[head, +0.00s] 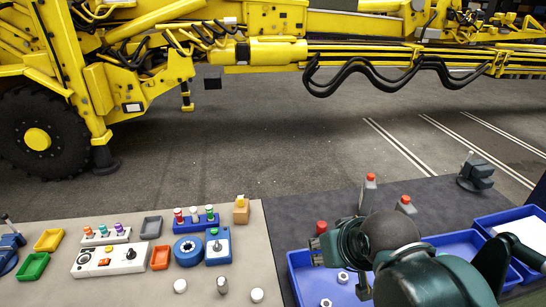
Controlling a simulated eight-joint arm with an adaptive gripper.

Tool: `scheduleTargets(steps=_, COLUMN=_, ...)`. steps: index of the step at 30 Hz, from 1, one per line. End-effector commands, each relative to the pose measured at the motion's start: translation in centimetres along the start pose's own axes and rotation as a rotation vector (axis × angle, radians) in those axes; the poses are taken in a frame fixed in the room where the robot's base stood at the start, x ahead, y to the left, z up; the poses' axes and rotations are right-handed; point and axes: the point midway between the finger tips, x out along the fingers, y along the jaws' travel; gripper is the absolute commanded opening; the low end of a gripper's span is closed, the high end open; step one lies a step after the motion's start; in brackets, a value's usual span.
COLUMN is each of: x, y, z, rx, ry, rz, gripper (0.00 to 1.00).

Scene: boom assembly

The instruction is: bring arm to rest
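My dark green arm is folded at the lower right of the head view, over a blue tray (303,283). The end of the arm, with my gripper (318,247), is on the left side of the fold, small and dark above the tray's left part. The arm's own links cover part of it. I cannot make out the fingertips or whether they are open or shut. I see no object clearly held.
Metal nuts (343,277) lie in the tray. Grey bottles with orange caps (369,192) stand behind it, a red-capped one (321,228) beside it. A dark vise-like block (476,175) is at the back right. The left bench holds a control box (108,260) and coloured trays.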

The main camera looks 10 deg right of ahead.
Motion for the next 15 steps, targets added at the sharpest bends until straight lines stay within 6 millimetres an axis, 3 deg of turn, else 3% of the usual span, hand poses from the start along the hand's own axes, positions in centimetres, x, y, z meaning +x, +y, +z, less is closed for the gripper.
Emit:
scheduleTargets(steps=9, x=3.3, y=0.0, z=2.4, rx=0.000, ry=0.000, rz=0.000, gripper=0.31)
scheduleTargets(steps=15, x=4.2, y=0.0, z=3.0, rx=0.000, ry=0.000, rz=0.000, gripper=0.31)
